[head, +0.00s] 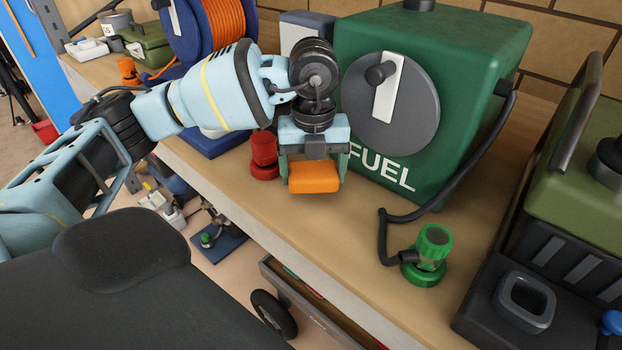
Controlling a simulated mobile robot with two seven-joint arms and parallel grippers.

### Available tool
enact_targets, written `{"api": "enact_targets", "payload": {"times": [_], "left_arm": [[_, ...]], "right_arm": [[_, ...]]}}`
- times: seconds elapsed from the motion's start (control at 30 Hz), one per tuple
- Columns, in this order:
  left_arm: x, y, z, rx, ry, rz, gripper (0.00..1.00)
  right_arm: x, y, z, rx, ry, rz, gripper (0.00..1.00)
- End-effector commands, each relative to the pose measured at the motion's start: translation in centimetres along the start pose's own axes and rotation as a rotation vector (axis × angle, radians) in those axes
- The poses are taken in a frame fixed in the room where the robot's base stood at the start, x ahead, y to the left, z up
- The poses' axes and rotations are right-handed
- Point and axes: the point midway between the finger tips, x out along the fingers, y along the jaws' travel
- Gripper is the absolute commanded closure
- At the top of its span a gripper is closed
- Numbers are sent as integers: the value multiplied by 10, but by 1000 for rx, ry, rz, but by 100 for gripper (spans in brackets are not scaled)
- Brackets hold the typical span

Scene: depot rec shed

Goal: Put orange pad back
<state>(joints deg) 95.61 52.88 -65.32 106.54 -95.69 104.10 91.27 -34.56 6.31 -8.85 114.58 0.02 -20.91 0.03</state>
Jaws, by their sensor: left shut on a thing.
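My left gripper (315,170) reaches in from the left and points down over the wooden bench top. It is shut on the orange pad (315,184), a small block with rounded edges. The pad shows below the gripper body, between its two fingers, in front of the green FUEL box (470,70). I cannot tell whether the pad touches the bench. My right gripper is not in view.
A red knob (264,155) stands just left of the gripper. A green nozzle (431,255) on a black hose stands right. A black and olive case (560,200) fills the right side. An orange cable reel (205,30) stands behind my arm. Bench (340,235) between gripper and nozzle is clear.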

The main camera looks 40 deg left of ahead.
Motion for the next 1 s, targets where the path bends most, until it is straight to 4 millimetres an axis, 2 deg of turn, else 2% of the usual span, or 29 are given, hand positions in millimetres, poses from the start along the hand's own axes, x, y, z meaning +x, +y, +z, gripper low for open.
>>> {"api": "enact_targets", "payload": {"times": [0.17,0.3,0.43,0.83,0.87,1.0], "left_arm": [[1,3,12,-4,-1,1,37],[22,4,12,-2,1,4,37],[35,4,13,-2,0,0,37],[40,3,12,-2,0,1,37],[40,3,12,-2,-1,0,15],[39,3,12,-2,-1,0,0]], "right_arm": [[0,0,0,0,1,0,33],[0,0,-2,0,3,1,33],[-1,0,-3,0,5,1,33],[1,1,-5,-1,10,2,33],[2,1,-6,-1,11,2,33],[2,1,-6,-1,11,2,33]]}}
